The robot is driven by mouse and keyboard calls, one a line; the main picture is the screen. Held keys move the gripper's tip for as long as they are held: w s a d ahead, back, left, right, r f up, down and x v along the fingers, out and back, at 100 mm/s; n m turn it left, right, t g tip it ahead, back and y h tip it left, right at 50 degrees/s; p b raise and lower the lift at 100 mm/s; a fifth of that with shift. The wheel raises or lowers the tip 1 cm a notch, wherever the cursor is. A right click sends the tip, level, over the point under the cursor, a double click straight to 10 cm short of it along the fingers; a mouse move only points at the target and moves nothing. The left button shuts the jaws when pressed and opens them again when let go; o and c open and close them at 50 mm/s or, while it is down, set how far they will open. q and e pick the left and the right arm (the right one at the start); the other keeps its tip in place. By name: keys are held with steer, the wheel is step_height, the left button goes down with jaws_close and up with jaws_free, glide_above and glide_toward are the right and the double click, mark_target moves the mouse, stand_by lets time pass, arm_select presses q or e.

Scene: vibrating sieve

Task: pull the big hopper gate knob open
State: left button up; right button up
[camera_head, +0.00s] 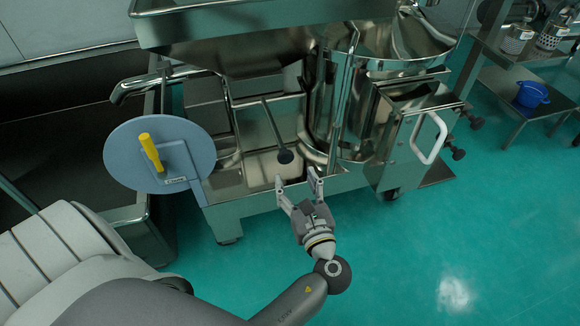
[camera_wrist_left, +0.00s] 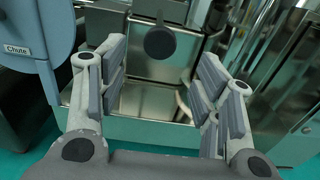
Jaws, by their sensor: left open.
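The gate knob is a dark round ball (camera_head: 285,156) at the end of a metal rod that slants out of the steel machine. In the left wrist view the knob (camera_wrist_left: 160,42) shows at the upper middle, beyond the gap between the fingers. My left gripper (camera_head: 297,182) is open and empty, just below and in front of the knob in the head view. The fingers (camera_wrist_left: 155,85) appear apart from the knob. My right gripper does not show.
A blue-grey round chute cover (camera_head: 190,150) with a yellow handle (camera_head: 150,152) stands left of the knob. A white handle (camera_head: 428,137) is on the machine's right. A shelf with a blue pot (camera_head: 532,94) is far right. The green floor at lower right is clear.

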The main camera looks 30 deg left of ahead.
arm_select(q)
steer(key=shift+v, duration=1.55)
steer(key=shift+f, duration=0.1)
